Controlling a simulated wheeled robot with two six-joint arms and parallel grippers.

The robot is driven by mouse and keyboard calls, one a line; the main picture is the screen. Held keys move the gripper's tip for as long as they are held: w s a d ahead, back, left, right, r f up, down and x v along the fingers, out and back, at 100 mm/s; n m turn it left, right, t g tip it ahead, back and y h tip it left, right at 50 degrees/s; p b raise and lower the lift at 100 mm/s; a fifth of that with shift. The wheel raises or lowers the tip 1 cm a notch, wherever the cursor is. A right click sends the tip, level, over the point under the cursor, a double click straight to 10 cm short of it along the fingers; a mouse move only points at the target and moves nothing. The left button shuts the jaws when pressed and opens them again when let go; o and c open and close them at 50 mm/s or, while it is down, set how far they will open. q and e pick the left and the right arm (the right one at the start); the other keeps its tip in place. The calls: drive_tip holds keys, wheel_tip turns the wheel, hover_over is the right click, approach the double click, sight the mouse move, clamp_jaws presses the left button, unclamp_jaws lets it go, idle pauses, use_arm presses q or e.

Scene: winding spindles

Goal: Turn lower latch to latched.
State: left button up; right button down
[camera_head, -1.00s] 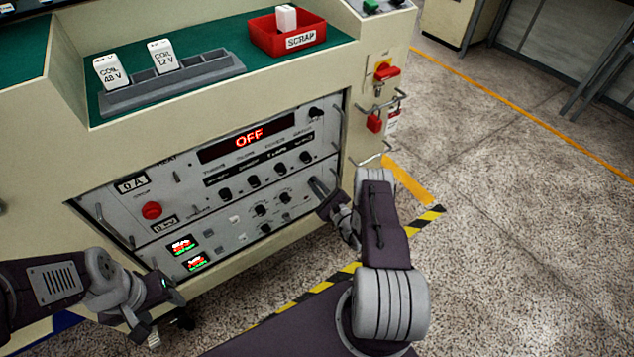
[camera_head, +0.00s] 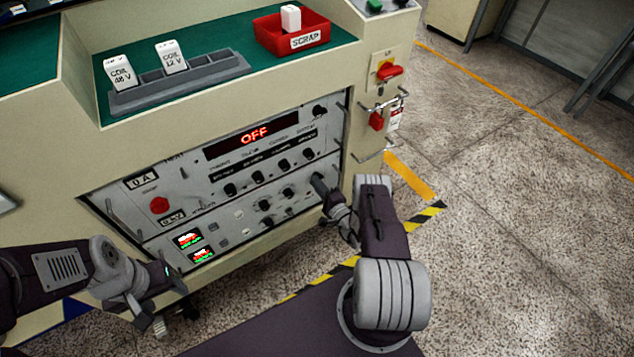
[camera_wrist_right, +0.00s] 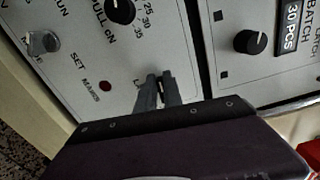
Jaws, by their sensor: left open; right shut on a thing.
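The machine's front has a grey control panel (camera_head: 225,232). My right gripper (camera_head: 318,182) is at the right part of its lower unit. In the right wrist view my right gripper (camera_wrist_right: 160,88) has its two fingers close together against the panel face, shut on a small part that appears to be the lower latch. A label starting with "L" is beside it. The fingers hide most of the latch, so its angle cannot be read. My left gripper (camera_head: 152,322) is open and empty, low in front of the panel's left side.
A red display (camera_head: 254,134) reads OFF. Knobs, including a black knob (camera_wrist_right: 250,42), and panel handles stick out near my right gripper. A red scrap bin (camera_head: 290,40) and a coil rack (camera_head: 180,82) stand on top. The floor at right is clear.

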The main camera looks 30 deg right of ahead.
drive_tip(key=shift+f+n, duration=0.1)
drive_tip(key=shift+n, duration=0.4)
drive_tip(key=c, duration=1.5)
unclamp_jaws()
drive_tip(key=s+p, duration=0.1)
drive_tip(key=s, duration=0.2)
drive_tip(key=s+p, duration=0.1)
drive_tip(key=s, duration=0.2)
drive_tip(key=s+p, duration=0.1)
drive_tip(key=s, duration=0.2)
drive_tip(key=shift+d, duration=0.35)
